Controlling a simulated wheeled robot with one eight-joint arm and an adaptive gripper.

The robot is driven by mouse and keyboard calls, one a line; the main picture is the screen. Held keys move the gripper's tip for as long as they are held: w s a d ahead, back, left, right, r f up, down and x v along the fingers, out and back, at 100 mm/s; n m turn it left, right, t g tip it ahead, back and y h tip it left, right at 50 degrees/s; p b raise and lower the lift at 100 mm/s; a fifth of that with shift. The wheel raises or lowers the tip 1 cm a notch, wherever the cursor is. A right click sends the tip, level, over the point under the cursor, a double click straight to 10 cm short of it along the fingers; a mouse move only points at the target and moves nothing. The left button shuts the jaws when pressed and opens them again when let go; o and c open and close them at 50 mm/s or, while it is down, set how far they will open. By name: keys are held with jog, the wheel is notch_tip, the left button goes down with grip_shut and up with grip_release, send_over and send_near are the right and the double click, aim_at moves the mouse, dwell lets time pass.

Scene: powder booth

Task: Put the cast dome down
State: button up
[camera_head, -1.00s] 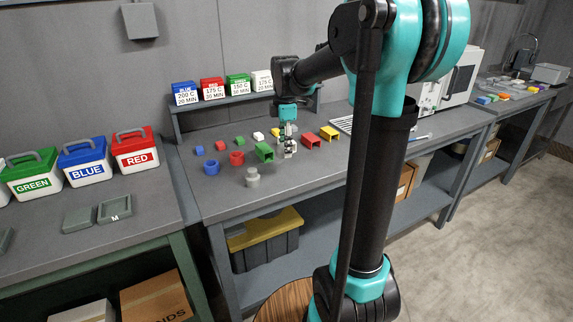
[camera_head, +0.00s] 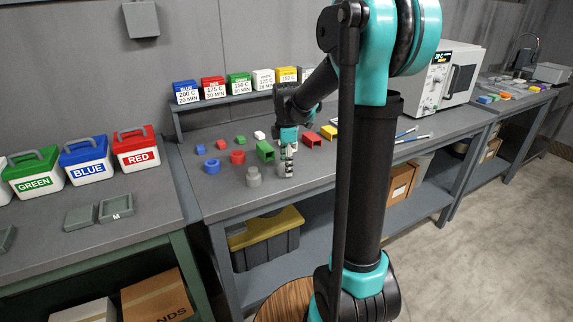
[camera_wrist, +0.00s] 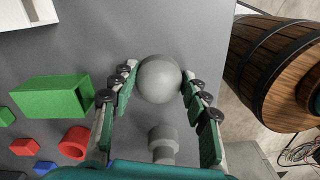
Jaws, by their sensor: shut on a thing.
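The cast dome (camera_wrist: 160,78) is a smooth grey rounded piece, seen in the wrist view between the tips of my gripper (camera_wrist: 154,88). The two jointed fingers are shut on it from left and right. In the head view my gripper (camera_head: 286,165) points down over the grey bench (camera_head: 225,195), near its front edge. The dome is hard to make out there among the fingers. Whether its underside touches the bench cannot be told.
A grey stepped cylinder (camera_head: 253,177) stands close left of my gripper. A green square tube (camera_head: 265,150), a red ring (camera_head: 238,157) and a blue ring (camera_head: 211,167) lie farther left. A red square tube (camera_head: 312,139) lies behind right.

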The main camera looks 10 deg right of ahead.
jog(key=o, duration=1.3)
jog(key=shift+r, duration=0.1)
notch_tip(320, 180, up, 12)
jog(key=s+d+f+m+t, duration=0.2)
jog(key=s+f+m, duration=0.7)
jog(key=s+f, duration=0.1)
jog(key=s+d+f+m+t, duration=0.2)
jog(key=s+f+m, duration=0.7)
jog(key=s+f, duration=0.2)
jog(key=shift+s+d+m, duration=0.15)
jog(key=shift+s+m, duration=0.15)
jog(key=shift+s, duration=0.15)
